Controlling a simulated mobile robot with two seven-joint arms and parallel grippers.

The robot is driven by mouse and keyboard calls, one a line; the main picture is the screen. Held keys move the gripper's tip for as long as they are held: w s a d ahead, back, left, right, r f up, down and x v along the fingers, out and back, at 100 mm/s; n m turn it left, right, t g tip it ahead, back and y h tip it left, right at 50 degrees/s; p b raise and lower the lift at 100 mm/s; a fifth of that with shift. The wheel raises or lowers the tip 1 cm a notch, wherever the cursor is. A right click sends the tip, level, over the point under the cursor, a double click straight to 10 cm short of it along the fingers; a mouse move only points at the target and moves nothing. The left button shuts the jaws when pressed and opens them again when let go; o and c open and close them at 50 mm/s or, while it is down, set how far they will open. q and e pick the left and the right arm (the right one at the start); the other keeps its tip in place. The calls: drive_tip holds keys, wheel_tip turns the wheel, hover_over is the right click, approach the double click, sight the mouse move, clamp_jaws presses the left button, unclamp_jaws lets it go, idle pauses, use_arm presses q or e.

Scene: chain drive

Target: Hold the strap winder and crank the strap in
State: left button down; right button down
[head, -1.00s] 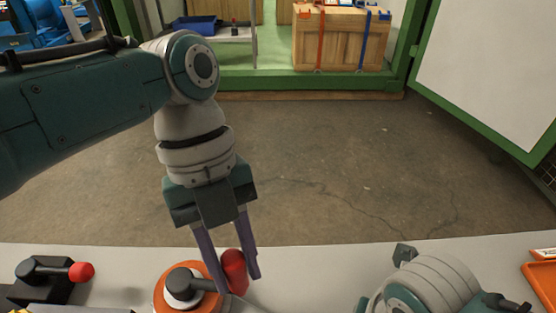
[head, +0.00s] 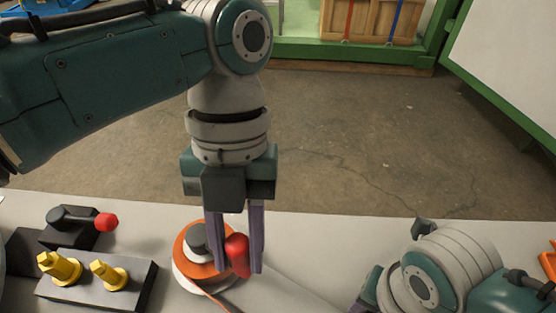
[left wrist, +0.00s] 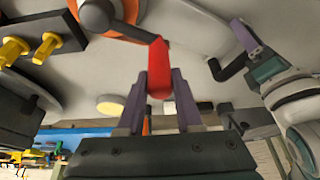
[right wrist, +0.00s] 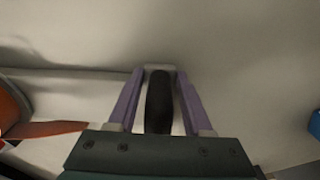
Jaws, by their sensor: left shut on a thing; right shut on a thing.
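The strap winder (head: 186,243) is an orange disc with a pale base and dark hub on the grey table. Its crank ends in a red knob (head: 237,254). My left gripper (head: 238,270) points down with its purple fingers shut on the red knob, which also shows between them in the left wrist view (left wrist: 159,72). My right gripper (right wrist: 160,88) is shut on a dark handle (right wrist: 160,102); this handle also shows in the left wrist view (left wrist: 228,68). In the head view my right fingers are out of frame. An orange strap (right wrist: 45,130) runs from the winder.
At the left a black block (head: 98,285) carries yellow pegs (head: 59,267). Behind it stands another black crank with a red knob (head: 106,222). An orange tray edge (head: 547,262) shows at the far right. The table between winder and right arm is mostly clear.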

use_arm(q)
drive_tip(key=shift+a+f, duration=0.15)
drive_tip(key=shift+a, duration=0.15)
drive_tip(key=c, duration=0.6)
unclamp_jaws()
drive_tip(key=shift+d, duration=0.1)
drive_tip(key=shift+w+r, duration=0.1)
drive_tip(key=shift+r, duration=0.1)
drive_tip(key=shift+w+r, duration=0.15)
drive_tip(key=shift+r, duration=0.15)
drive_tip(key=v, duration=1.1)
drive_tip(key=shift+r, duration=0.1)
